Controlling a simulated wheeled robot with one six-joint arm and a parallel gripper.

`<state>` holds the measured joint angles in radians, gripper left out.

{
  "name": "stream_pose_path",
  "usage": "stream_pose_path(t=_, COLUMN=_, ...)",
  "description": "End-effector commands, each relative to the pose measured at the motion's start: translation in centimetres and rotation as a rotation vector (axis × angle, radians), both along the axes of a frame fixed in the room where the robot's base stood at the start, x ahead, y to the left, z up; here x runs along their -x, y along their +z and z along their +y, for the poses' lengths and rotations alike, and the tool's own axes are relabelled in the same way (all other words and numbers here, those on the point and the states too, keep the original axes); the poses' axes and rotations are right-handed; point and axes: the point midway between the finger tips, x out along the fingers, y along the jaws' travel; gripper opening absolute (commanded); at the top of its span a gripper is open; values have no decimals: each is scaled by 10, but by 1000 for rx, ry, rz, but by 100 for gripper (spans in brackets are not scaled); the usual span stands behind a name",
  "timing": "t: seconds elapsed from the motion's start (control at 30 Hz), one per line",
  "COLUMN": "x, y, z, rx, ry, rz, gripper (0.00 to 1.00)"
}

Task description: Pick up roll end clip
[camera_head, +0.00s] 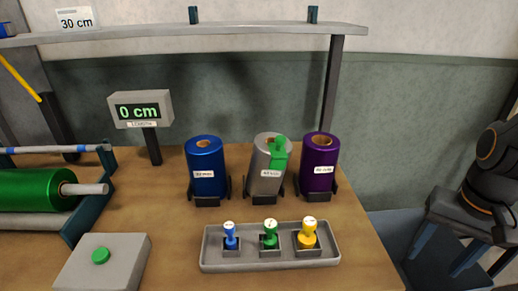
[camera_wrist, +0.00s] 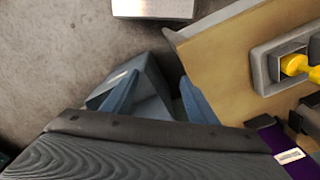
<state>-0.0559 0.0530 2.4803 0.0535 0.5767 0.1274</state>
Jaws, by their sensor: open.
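A green clip (camera_head: 279,152), which looks like the roll end clip, sits at the upper front of the silver foil roll (camera_head: 267,181), in the middle of three upright rolls. The clip does not show in the wrist view. My gripper (camera_wrist: 158,76) is open and empty in the wrist view, its two blue fingers apart. It is off the table's edge, over the floor and a grey-blue bin, away from the clip. The head view does not show my fingers clearly.
A blue roll (camera_head: 205,170) and a purple roll (camera_head: 318,166) flank the silver one closely. In front stands a grey tray (camera_head: 215,263) with blue, green and yellow handled dies. A display reading 0 cm (camera_head: 138,110) is left. A shelf (camera_head: 180,36) runs above.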

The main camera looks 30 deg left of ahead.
Motion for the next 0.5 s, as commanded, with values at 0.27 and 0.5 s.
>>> stream_pose_path(t=0.27, x=-86, y=101, z=167, rx=-180, ry=-465, rz=106, gripper=53)
stream_pose_path(t=0.5, x=-96, y=170, z=302, rx=-277, ry=-737, rz=273, gripper=53)
